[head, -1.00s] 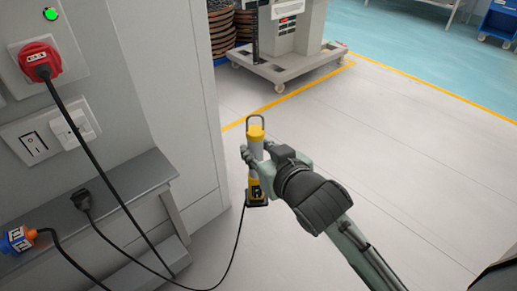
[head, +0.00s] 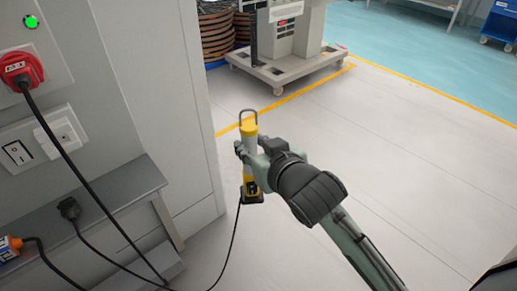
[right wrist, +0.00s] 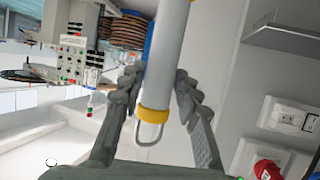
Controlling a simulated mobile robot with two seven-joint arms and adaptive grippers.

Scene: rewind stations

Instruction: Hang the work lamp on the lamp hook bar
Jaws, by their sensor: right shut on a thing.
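The work lamp (head: 250,146) is a pale tube with yellow ends, a wire hanging loop on top and a dark base from which a black cable runs down. My right gripper (head: 250,154) is shut on its tube and holds it upright in front of the grey cabinet's edge. In the right wrist view the lamp (right wrist: 170,60) passes between the fingers of my right gripper (right wrist: 158,92), with its yellow collar and wire loop toward the picture's bottom. The lamp hook bar cannot be made out in either view. My left gripper is out of view.
At left a wall panel carries a red plug (head: 21,71) and a white switch plate (head: 35,142). A grey shelf (head: 95,205) sticks out below, with a black plug and a blue-orange connector (head: 9,247). A wheeled machine (head: 285,62) stands behind. Open floor lies right.

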